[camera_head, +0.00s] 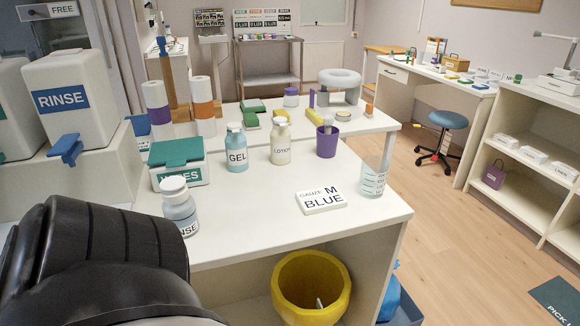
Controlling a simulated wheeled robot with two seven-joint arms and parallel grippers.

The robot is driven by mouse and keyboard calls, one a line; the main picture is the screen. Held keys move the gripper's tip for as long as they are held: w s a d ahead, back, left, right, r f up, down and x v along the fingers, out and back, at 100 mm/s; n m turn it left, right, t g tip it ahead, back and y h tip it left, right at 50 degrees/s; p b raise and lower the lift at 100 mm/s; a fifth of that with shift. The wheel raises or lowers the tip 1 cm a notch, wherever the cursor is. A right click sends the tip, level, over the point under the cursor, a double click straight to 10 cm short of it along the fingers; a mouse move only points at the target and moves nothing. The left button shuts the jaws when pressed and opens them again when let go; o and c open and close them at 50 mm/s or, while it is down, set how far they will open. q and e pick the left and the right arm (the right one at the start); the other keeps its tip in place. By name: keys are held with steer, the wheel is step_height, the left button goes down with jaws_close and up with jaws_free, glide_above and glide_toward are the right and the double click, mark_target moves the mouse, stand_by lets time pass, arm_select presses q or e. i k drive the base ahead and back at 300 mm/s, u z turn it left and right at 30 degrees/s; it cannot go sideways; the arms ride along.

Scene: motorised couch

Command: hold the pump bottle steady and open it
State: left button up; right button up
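Three small capped bottles stand upright on the white counter (270,215). The bluish GEL bottle (237,154) and the cream LOTION bottle (280,147) stand side by side near the middle. A grey-blue RINSE bottle (179,211) with a white cap stands nearer, at the left edge. I cannot tell from their shapes which one is the pump bottle. Neither of my grippers is in view. A large black shape fills the lower left corner and hides part of the counter edge.
A green-lidded WIPES box (178,163) stands behind the RINSE bottle. A purple cup (327,142), gauze pack (321,199) and clear beaker (373,178) stand to the right. A yellow bin (311,287) is below. The counter's front middle is clear.

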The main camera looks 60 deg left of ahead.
mark_target(184, 215)
steer(key=z, duration=0.45)
steer(key=k, duration=0.75)
steer(key=u, duration=2.05)
